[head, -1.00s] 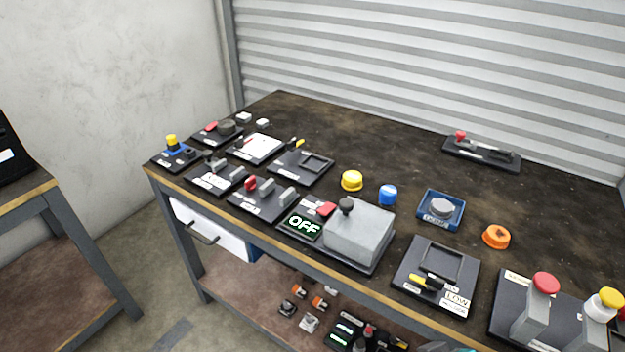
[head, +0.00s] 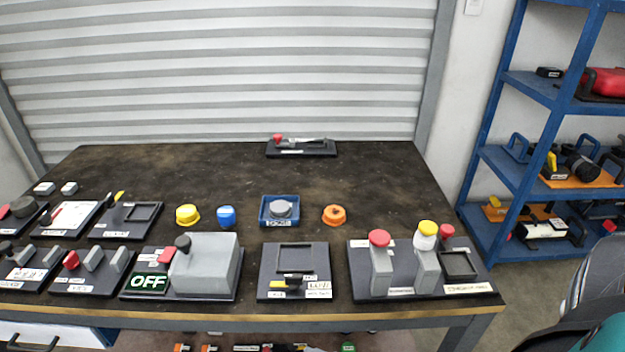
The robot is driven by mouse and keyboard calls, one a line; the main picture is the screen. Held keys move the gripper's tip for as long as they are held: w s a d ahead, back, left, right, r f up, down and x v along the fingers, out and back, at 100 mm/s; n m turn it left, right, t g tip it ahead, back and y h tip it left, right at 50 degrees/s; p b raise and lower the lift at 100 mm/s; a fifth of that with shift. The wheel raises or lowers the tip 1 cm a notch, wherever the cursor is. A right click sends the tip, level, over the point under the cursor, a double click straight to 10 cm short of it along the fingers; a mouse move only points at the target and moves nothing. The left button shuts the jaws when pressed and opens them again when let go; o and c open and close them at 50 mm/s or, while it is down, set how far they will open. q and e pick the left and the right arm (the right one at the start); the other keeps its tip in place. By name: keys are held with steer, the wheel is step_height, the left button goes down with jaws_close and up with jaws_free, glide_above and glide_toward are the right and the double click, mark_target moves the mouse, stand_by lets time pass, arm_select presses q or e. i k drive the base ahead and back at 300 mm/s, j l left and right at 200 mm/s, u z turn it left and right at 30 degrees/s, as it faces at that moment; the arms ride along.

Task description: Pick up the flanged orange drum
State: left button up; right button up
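The flanged orange drum (head: 334,215) is a small orange, round piece with a wider rim, lying on the dark worktable (head: 380,185). It sits right of a blue square tray (head: 279,211) that holds a grey round piece, and behind the panel with the red and yellow knobs. Nothing touches it. Neither of my grippers shows in the head view.
A yellow drum (head: 187,214) and a blue drum (head: 226,216) stand left of the tray. A blue shelf (head: 528,88) stands right.

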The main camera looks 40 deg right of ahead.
mark_target(333, 215)
steer(key=z, duration=1.3)
steer(key=u, duration=0.35)
